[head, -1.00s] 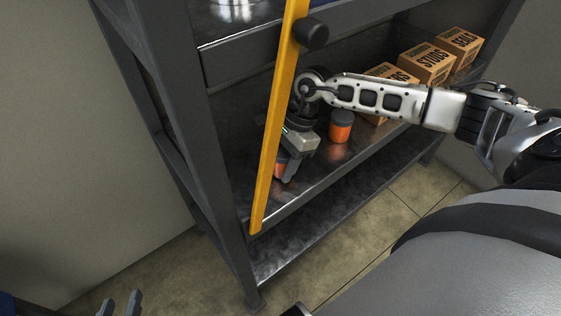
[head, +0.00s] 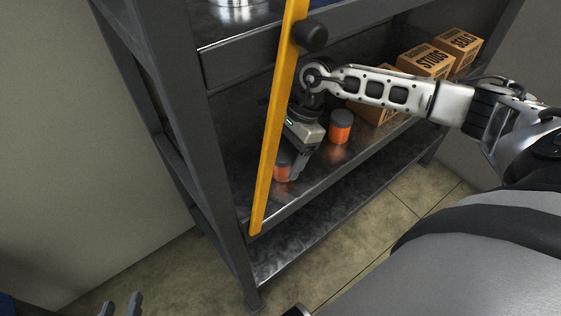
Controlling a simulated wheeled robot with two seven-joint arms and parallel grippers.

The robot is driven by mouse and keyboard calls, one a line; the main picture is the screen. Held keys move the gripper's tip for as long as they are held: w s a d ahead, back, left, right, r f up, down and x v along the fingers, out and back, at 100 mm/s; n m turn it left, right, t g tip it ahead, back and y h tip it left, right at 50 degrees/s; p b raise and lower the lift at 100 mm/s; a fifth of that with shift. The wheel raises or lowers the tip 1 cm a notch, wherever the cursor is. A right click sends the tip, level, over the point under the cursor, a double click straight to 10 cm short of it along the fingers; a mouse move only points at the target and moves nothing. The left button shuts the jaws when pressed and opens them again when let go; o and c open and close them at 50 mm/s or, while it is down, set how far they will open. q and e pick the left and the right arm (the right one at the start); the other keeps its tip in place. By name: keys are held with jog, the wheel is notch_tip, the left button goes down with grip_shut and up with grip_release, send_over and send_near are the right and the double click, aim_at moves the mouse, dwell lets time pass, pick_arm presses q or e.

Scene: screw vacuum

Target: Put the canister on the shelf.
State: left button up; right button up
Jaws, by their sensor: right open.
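Two orange canisters with dark lids stand on the middle shelf board. One orange canister (head: 282,171) is near the front left, partly hidden by the yellow bar and my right gripper. The other orange canister (head: 340,128) stands further right, in plain view. My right gripper (head: 296,172) reaches in from the right and points down, just right of the left canister; its jaws are open. I cannot tell whether it touches the canister. My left gripper (head: 121,306) shows only its two fingertips at the bottom left edge, apart and empty.
The dark metal shelf unit (head: 325,188) has a yellow bar (head: 272,135) with a black knob (head: 311,35) slanting across its front. Cardboard boxes (head: 425,62) stand at the right on the same board. The lower board is bare where visible. A shiny metal container (head: 240,8) is above.

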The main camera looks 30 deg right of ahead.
aim_at(285, 151)
jog(key=shift+v, duration=2.4)
jog(key=shift+a, duration=0.1)
